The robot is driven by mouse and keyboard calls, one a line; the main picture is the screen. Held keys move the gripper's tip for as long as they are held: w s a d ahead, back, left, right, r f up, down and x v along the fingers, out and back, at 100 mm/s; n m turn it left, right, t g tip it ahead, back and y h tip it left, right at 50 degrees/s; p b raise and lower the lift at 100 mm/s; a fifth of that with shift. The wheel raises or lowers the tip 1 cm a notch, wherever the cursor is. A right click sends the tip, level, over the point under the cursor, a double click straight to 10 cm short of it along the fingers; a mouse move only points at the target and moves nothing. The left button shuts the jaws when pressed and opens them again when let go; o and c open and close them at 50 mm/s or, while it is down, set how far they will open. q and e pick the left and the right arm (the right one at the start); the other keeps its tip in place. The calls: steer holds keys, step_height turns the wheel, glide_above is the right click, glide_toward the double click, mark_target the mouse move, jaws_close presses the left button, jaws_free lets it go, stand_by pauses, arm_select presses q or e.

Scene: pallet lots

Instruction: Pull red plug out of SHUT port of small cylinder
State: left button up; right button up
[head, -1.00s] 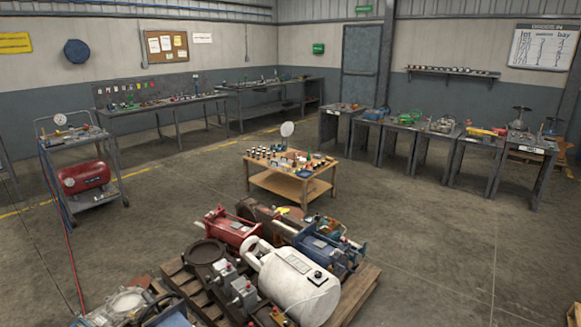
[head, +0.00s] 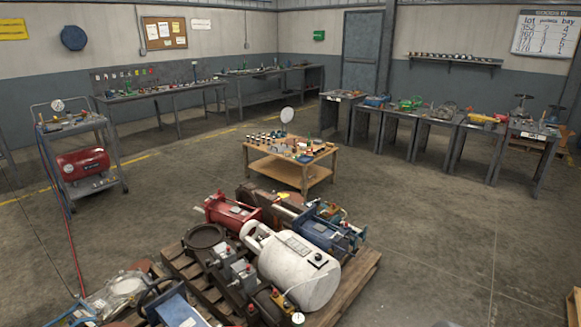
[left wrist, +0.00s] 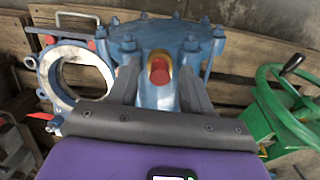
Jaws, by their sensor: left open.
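In the left wrist view, a red plug (left wrist: 159,76) sits in a brass-coloured ring on a blue bolted body (left wrist: 170,36) with a round flange. My left gripper (left wrist: 158,78) is open, its dark fingers on either side of the plug; I cannot tell whether they touch it. No port marking is readable, so I cannot tell whether this is the SHUT port. In the head view, a red cylinder (head: 232,211) and a blue cylinder (head: 320,232) lie on the middle pallet; I cannot tell which is the small cylinder. Neither gripper shows in the head view.
A white tank (head: 300,275) lies on the wooden pallet (head: 352,290). A pale ring (left wrist: 60,72) and a green handwheel (left wrist: 290,108) flank the blue body in the wrist view. A low wooden table (head: 285,176) stands behind the pallet.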

arm_select(q)
steer(key=shift+c, duration=0.3)
stand_by(0.4)
jaws_close()
steer(key=shift+r, duration=0.1)
stand_by(0.4)
steer(key=shift+w+a+r+p, duration=0.1)
steer(key=shift+r+p, duration=0.95)
steer(key=shift+r, duration=0.4)
steer(key=shift+w+a+r+p, duration=0.1)
steer(key=shift+r+p, duration=0.9)
steer(key=shift+r, duration=0.45)
